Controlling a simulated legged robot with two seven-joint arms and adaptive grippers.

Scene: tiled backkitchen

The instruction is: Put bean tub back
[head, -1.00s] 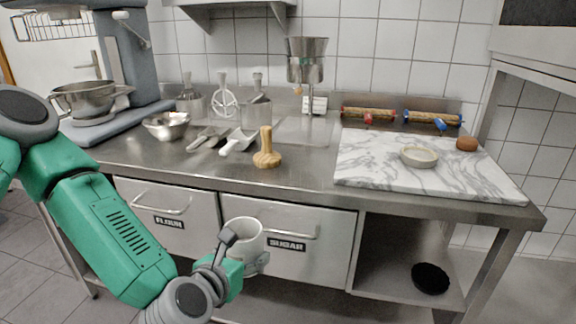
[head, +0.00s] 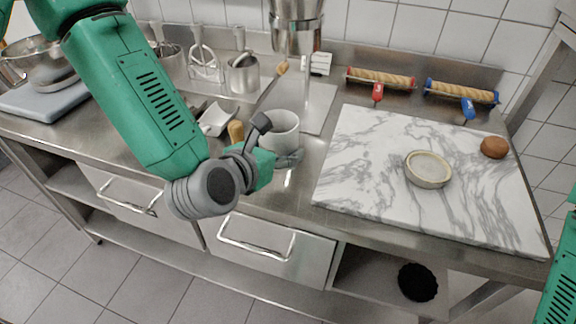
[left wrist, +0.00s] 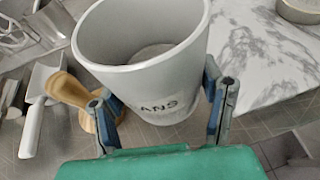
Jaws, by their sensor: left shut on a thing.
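The bean tub (head: 283,131) is a white, open-topped tub. Part of its lettering, "ANS", shows on its side in the left wrist view (left wrist: 150,75). My left gripper (head: 277,146) is shut on the tub, with one finger on each side of it in the left wrist view (left wrist: 165,110). The tub is upright or nearly so, at the front part of the steel counter, left of the marble slab. I cannot tell whether its base touches the counter. My right gripper is out of view; only a piece of my right arm shows at the lower right edge.
The marble slab (head: 350,190) bears a shallow round dish (head: 428,169) and a brown ball (head: 494,147). A wooden tool (head: 236,131) and a scoop (head: 217,118) lie close left of the tub. A steel hopper (head: 296,28) stands behind.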

